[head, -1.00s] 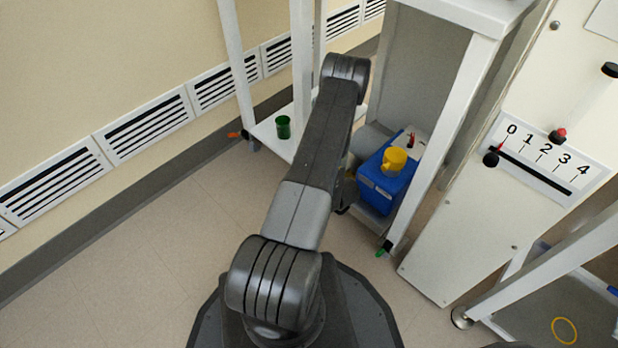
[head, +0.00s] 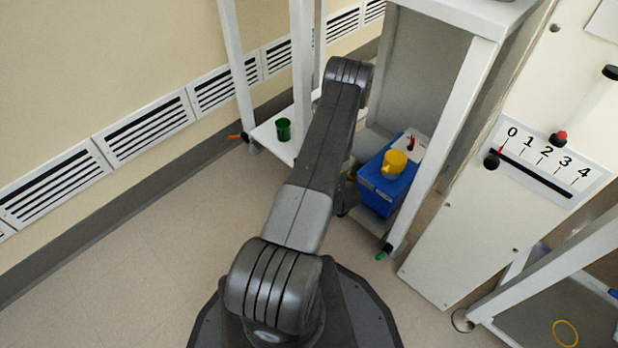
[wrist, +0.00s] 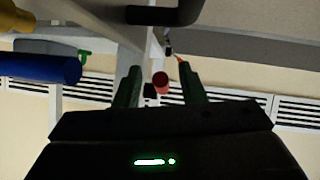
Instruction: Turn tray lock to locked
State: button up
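My gripper (wrist: 160,88) is open in the wrist view, with its two dark green-tinted fingers apart. A red round-ended piece (wrist: 160,82) shows between the fingers; I cannot tell whether it is the tray lock or whether a finger touches it. In the head view my arm hides the gripper. A small red handle (head: 411,142) stands on a white plate beside the blue box on the cart's lower shelf. No part is clearly marked as the tray lock, and its position cannot be read.
A blue box (head: 385,190) with a yellow cup (head: 394,164) sits on the lower shelf. A green cup (head: 283,129) stands on the shelf to the left. A panel with a 0–4 scale (head: 545,160) is at right. The floor at left (head: 130,250) is clear.

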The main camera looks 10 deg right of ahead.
jog(key=p+v, duration=0.4)
jog(key=v, duration=0.9)
jog(key=shift+s+d+r, duration=0.1)
jog(key=shift+r, duration=0.05)
